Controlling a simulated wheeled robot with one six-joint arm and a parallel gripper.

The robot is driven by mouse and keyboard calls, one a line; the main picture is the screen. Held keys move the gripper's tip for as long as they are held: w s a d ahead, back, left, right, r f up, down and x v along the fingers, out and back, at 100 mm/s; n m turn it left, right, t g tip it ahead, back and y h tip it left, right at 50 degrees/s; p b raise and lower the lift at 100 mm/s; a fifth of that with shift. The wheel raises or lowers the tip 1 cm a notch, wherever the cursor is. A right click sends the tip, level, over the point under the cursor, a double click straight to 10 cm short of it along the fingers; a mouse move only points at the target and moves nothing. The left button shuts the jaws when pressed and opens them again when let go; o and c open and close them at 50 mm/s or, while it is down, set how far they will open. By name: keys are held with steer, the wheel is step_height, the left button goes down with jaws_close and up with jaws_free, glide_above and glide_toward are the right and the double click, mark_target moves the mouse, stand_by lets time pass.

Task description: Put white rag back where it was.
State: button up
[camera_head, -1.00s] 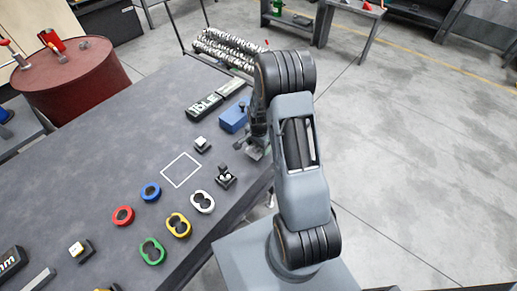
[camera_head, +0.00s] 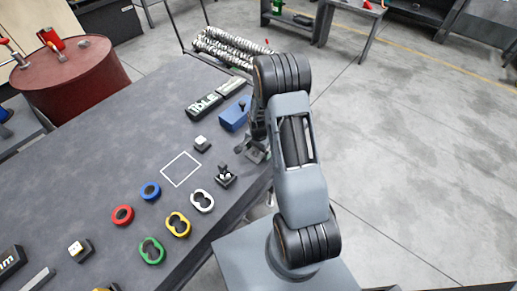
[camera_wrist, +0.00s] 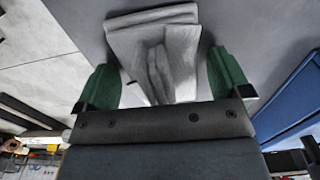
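The white rag (camera_wrist: 160,52) shows in the wrist view as a folded, greyish-white cloth on the grey table top. It lies between the two green fingertips of my gripper (camera_wrist: 165,82). The fingers are wide apart, with a narrow gap between the cloth and the right finger. In the head view my gripper (camera_head: 254,150) is at the right edge of the table, low near the surface and partly behind my arm. I cannot make out the rag there. A white square outline (camera_head: 181,169) is marked on the table to the left.
A blue box (camera_head: 234,116) stands beside my gripper and also shows at right in the wrist view (camera_wrist: 290,100). A small white-topped block (camera_head: 202,144), a black switch (camera_head: 224,177) and coloured rings (camera_head: 178,225) are nearby. A red barrel (camera_head: 75,78) stands at the upper left.

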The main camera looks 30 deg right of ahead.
stand_by(0.4)
steer(key=shift+r+p, duration=0.2)
steer(key=shift+p, duration=0.15)
step_height(320, 180, up, 13)
steer(key=b, duration=0.1)
steer(key=s+a+r+n+t, duration=0.1)
steer(key=s+a+r+n, duration=0.2)
steer(key=s+r+n, duration=0.1)
steer(key=s+a+r+n+t, duration=0.1)
steer(key=s+a+r+n, duration=0.2)
steer(key=s+r, duration=0.3)
steer(key=s+a+r+n+t, duration=0.1)
steer(key=s+a+r+n, duration=0.2)
steer(key=s+r+n, duration=0.2)
steer(key=shift+s+a+r+n+t, duration=0.1)
steer(key=shift+s+a+n+t, duration=0.3)
steer(key=shift+s+n, duration=0.2)
